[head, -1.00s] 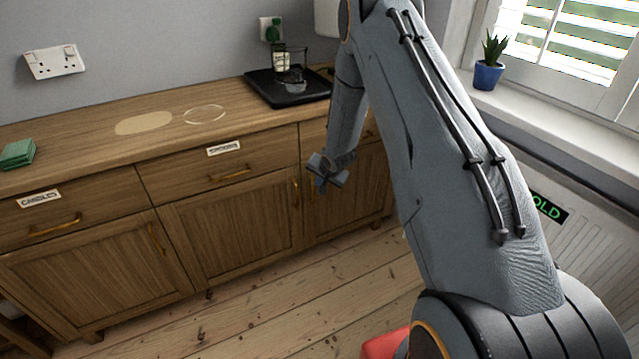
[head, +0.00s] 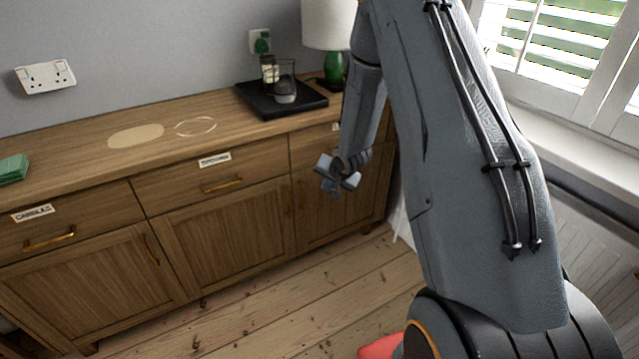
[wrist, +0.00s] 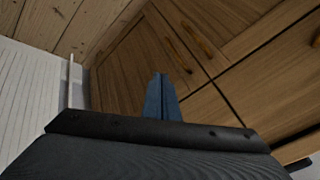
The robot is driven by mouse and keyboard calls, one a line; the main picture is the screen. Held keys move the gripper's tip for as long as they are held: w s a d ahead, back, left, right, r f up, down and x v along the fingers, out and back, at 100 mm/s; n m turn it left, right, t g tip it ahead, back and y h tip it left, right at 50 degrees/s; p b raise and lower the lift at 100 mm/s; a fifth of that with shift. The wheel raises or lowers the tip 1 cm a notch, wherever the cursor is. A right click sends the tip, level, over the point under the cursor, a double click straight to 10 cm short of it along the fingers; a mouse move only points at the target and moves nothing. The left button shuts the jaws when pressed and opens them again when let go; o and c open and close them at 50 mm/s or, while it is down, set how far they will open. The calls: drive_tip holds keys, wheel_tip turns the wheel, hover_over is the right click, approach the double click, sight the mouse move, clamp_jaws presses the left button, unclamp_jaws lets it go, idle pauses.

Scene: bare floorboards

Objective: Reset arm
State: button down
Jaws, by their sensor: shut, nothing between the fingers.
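My gripper (head: 333,188) hangs in front of the right-hand part of the wooden sideboard (head: 230,237), below the level of its top. In the wrist view my gripper (wrist: 161,88) shows as blue fingers close together, shut with nothing between them. The sideboard's doors and handles fill much of the wrist view behind the fingers. My arm comes down from the upper right of the head view, and its links hide part of the room behind.
A black tray (head: 255,98) holding a glass vessel (head: 284,88) stands on the sideboard by a green lamp (head: 334,68). A green stack (head: 13,168) lies at the left. A red object (head: 380,347) is on the floor near my base.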

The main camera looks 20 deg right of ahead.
drive_tip(key=s+a+r+n+g+h+p, duration=0.1)
drive_tip(key=s+a+r+n+g+p, duration=0.25)
drive_tip(key=s+r, duration=1.1)
drive_tip(key=s+a+r+n+g+p, duration=0.1)
drive_tip(key=s+a+r, duration=0.1)
drive_tip(key=s, duration=0.5)
drive_tip(key=s+a+r+n+g, duration=0.1)
drive_tip(key=s+a+r+n, duration=0.1)
drive_tip(key=s+r, duration=0.3)
drive_tip(key=s+a+r+n+g+p, duration=0.1)
drive_tip(key=s+a+r+n, duration=0.1)
drive_tip(key=s, duration=0.8)
drive_tip(key=shift+s+a+r+g+y+p, duration=0.35)
drive_tip(key=shift+a+r, duration=0.4)
drive_tip(key=shift+a, duration=0.3)
